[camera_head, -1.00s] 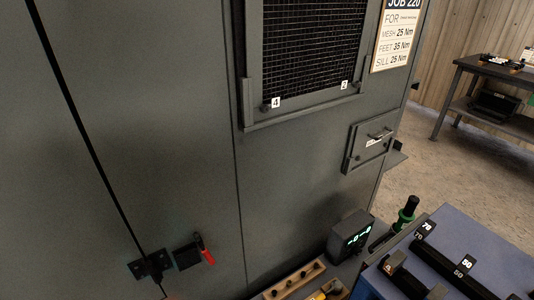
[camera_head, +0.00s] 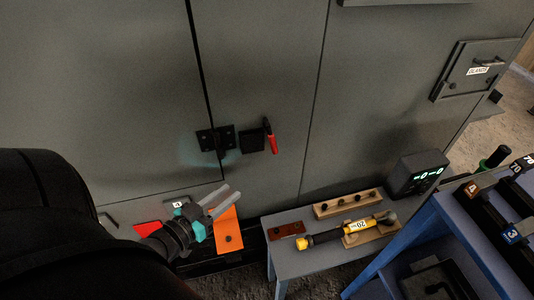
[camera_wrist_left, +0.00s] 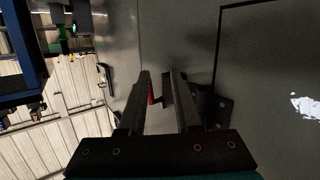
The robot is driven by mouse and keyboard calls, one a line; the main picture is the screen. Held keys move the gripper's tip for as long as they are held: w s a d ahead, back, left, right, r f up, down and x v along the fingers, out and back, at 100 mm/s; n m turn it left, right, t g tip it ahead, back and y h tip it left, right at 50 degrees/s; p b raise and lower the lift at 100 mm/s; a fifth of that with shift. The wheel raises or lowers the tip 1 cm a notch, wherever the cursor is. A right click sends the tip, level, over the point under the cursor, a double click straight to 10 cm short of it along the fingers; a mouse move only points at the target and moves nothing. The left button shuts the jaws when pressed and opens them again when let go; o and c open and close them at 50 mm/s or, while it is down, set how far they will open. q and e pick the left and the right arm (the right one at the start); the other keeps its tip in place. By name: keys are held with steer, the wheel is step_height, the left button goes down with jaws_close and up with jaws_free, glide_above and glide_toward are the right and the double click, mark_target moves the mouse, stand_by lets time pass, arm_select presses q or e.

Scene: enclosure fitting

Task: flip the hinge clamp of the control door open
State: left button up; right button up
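The hinge clamp sits on the grey cabinet front: a black plate (camera_head: 216,140) lies across the dark door seam, with a black block (camera_head: 252,140) and a red-handled lever (camera_head: 272,143) to its right. The red grip points down. My left gripper (camera_head: 231,191) is open and empty, below the clamp in the head view and apart from it. In the left wrist view my gripper (camera_wrist_left: 162,73) points at the cabinet, and a bit of the red lever (camera_wrist_left: 151,96) shows between the fingers. The black plate (camera_wrist_left: 222,106) shows to their right. My right gripper is out of view.
An orange card (camera_head: 228,232) and a red piece (camera_head: 148,229) are near my left gripper. A grey bench (camera_head: 290,262) holds a yellow torque tool (camera_head: 345,231), wooden racks and a display box (camera_head: 417,174). A blue cart (camera_head: 409,229) stands at right. The cabinet front around the clamp is clear.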

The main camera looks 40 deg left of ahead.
arm_select(q)
step_height(320, 180, up, 7)
steer(key=d+t+h+b, duration=0.1)
steer(key=d+t, duration=0.1)
steer(key=b, duration=0.1)
glide_toward(273, 144)
steer(key=shift+w+d+f+b, duration=0.15)
steer(key=shift+w+b, duration=0.35)
steer(key=shift+w, duration=1.3)
steer(key=shift+w+d+f+b, duration=0.15)
steer(key=shift+w+b, duration=0.4)
steer(key=shift+w, duration=1.25)
steer(key=shift+w+f+b, duration=0.25)
steer(key=shift+w+b, duration=0.25)
steer(key=shift+w, duration=1.25)
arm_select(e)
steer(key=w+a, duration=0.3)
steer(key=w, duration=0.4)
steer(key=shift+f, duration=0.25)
arm_select(q)
steer(key=shift+c, duration=0.4)
jaws_close()
